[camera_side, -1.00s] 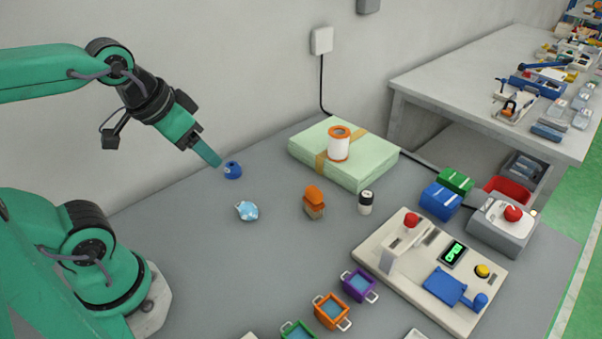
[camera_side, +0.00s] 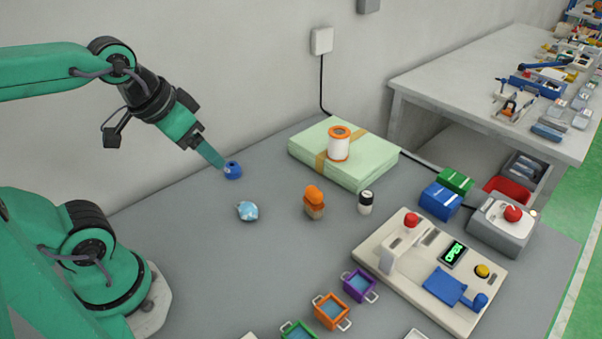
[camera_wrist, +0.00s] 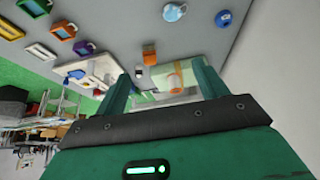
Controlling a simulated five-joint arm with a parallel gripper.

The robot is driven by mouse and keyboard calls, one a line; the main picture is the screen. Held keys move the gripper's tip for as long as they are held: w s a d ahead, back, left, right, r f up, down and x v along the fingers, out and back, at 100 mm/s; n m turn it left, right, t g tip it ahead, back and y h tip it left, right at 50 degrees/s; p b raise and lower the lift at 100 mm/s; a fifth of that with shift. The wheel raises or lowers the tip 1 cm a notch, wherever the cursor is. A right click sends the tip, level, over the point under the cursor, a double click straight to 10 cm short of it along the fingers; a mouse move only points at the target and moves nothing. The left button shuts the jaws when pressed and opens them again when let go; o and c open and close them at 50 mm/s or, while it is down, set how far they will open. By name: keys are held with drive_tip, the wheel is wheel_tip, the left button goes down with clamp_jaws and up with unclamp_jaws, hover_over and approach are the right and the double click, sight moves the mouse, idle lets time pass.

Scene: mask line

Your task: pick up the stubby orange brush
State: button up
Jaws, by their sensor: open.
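The stubby orange brush (camera_side: 314,202) stands upright on the grey table near its middle, with an orange top and pale tan bristles below. It also shows in the wrist view (camera_wrist: 149,54), beyond the fingertips. My gripper (camera_side: 217,163) is at the upper left, above the table, well to the left of the brush. In the wrist view my gripper (camera_wrist: 162,88) has its two green fingers spread apart with nothing between them.
A blue round item (camera_side: 233,171) lies close to my fingertips. A light blue item (camera_side: 247,211) lies between it and the brush. A black-and-white jar (camera_side: 365,202) stands just right of the brush. A green pack (camera_side: 370,172) bears a white-orange spool (camera_side: 339,146).

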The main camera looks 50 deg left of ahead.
drive_tip(key=w, duration=0.1)
drive_tip(key=m+g, duration=0.2)
drive_tip(key=g, duration=0.4)
hover_over(312, 202)
drive_tip(key=w+a, duration=0.1)
wheel_tip(312, 202, down, 16)
drive_tip(key=shift+w+a, duration=0.1)
drive_tip(key=shift+w+f, duration=0.1)
drive_tip(key=shift+f, duration=4)
drive_tip(key=c, duration=1.1)
drive_tip(key=shift+o, duration=0.2)
drive_tip(key=shift+r, duration=0.15)
